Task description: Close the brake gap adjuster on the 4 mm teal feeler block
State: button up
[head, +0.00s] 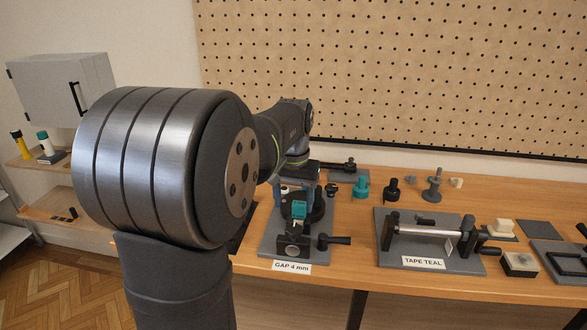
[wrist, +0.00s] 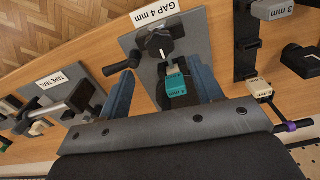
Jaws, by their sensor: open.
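The gap adjuster fixture stands on a grey plate (head: 265,240) labelled GAP 4 mm, with a black round housing and a black handle (head: 338,240) out to the right. In the wrist view the handle (wrist: 117,68) points to the left. The teal feeler block (head: 299,210) sits at the fixture; in the wrist view the teal block (wrist: 176,84) lies between my two blue-grey fingers. My gripper (wrist: 163,70) is open above the fixture, one finger on each side of the block. I cannot tell whether a finger touches it. My arm hides part of the fixture in the head view.
A grey plate labelled TAPE TEAL (head: 424,263) with a metal roller is right of the fixture. Teal (head: 361,188), black (head: 392,189) and grey (head: 434,184) pieces stand behind. A grey 3 mm block (wrist: 271,8) and a pale block (wrist: 259,88) are near the fixture.

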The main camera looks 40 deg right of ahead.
notch_tip(320, 180, up, 10)
send_over(293, 228)
jog(key=shift+f, duration=0.1)
dwell(2.2)
notch_tip(293, 228, down, 17)
jog(key=shift+f, duration=0.2)
dwell(0.4)
jog(key=shift+r, duration=0.1)
